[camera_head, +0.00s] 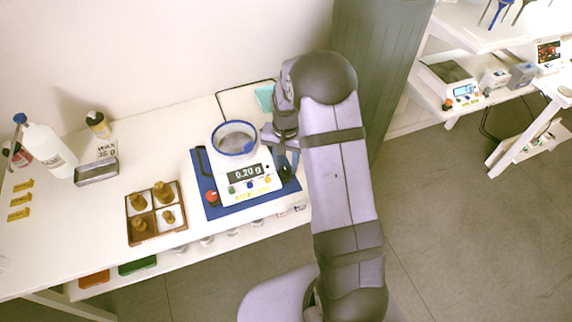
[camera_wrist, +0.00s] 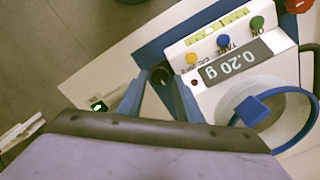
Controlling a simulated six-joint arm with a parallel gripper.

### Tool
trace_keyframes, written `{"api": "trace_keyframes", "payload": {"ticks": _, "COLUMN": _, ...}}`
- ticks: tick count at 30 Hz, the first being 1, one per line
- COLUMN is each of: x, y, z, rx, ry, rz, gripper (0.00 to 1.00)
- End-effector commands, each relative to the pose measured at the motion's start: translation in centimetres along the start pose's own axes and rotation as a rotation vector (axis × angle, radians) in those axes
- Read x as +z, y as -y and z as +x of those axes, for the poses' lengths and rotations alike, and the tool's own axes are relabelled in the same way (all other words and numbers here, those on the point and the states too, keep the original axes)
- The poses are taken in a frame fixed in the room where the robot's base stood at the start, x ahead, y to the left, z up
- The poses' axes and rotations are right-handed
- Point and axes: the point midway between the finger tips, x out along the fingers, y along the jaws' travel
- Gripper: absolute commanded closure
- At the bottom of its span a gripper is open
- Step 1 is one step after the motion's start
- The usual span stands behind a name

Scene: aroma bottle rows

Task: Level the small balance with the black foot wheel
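The small balance (camera_head: 246,180) stands on a blue mat (camera_head: 211,209), its display reading 0.20 g. Its round blue-rimmed pan (camera_head: 234,138) is on top. Contact with the wheel cannot be told.
A red knob (camera_head: 213,198) is at the balance's left. A teal cloth (camera_head: 265,97) lies behind. A grey-green panel (camera_head: 375,60) rises at right.

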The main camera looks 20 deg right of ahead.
Motion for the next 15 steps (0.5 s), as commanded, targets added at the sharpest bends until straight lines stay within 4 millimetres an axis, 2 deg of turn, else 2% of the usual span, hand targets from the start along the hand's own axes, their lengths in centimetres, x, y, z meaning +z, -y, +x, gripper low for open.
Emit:
{"api": "trace_keyframes", "payload": {"ticks": 6, "x": 0.01, "y": 0.0, "z": 1.24, "rx": 0.0, "ry": 0.0, "rz": 0.0, "gripper": 0.68}}
{"api": "trace_keyframes", "payload": {"ticks": 14, "x": -0.01, "y": 0.01, "z": 1.35, "rx": 0.0, "ry": -0.001, "rz": 0.0, "gripper": 0.68}}
{"api": "trace_keyframes", "payload": {"ticks": 15, "x": -0.01, "y": 0.01, "z": 1.35, "rx": 0.0, "ry": -0.001, "rz": -0.001, "gripper": 0.75}}
